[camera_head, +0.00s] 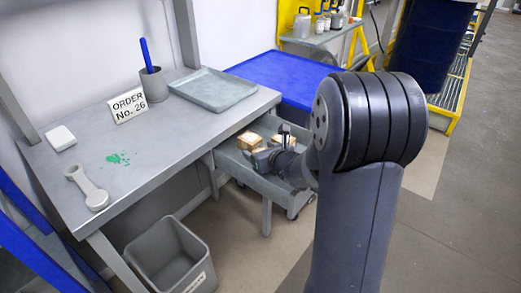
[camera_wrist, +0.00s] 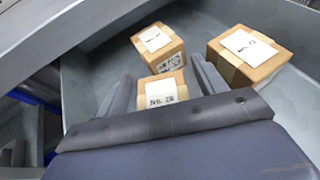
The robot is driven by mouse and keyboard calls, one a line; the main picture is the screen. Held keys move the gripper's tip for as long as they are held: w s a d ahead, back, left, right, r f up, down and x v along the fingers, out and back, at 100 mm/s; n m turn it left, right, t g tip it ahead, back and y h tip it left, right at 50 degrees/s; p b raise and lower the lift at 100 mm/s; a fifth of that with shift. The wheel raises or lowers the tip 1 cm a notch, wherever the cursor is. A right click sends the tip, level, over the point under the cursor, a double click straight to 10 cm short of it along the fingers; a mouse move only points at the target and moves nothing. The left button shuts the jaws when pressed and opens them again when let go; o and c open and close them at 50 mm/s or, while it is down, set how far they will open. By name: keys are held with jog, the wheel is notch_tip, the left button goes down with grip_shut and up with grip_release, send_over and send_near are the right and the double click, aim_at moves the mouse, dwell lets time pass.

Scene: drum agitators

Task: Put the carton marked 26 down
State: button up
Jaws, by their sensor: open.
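A small brown carton (camera_wrist: 162,98) with a white label that seems to read No. 26 sits in the grey open-topped trolley (camera_wrist: 82,90), in the wrist view. My gripper (camera_wrist: 164,84) is open, with one finger on each side of this carton. I cannot tell whether the fingers touch it. The carton's lower part is hidden by the gripper body. In the head view my gripper (camera_head: 283,141) reaches down into the trolley (camera_head: 228,160), partly hidden by my arm. A sign reading ORDER No. 26 (camera_head: 127,105) stands on the grey bench (camera_head: 150,140).
Two other labelled cartons lie in the trolley, one behind (camera_wrist: 172,62) and one to the right (camera_wrist: 262,72). The bench holds a grey tray (camera_head: 213,89), a pen cup (camera_head: 153,85) and a grey tool (camera_head: 90,190). A grey bin (camera_head: 170,255) stands below. Floor at right is clear.

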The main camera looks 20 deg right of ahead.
jog(key=shift+s+r+p, duration=0.1)
jog(key=shift+r+p, duration=0.3)
jog(key=shift+p, duration=0.45)
jog(key=v, duration=0.7)
jog(key=shift+s+d, duration=0.1)
jog(key=shift+s, duration=0.05)
jog(key=shift+o, duration=0.2)
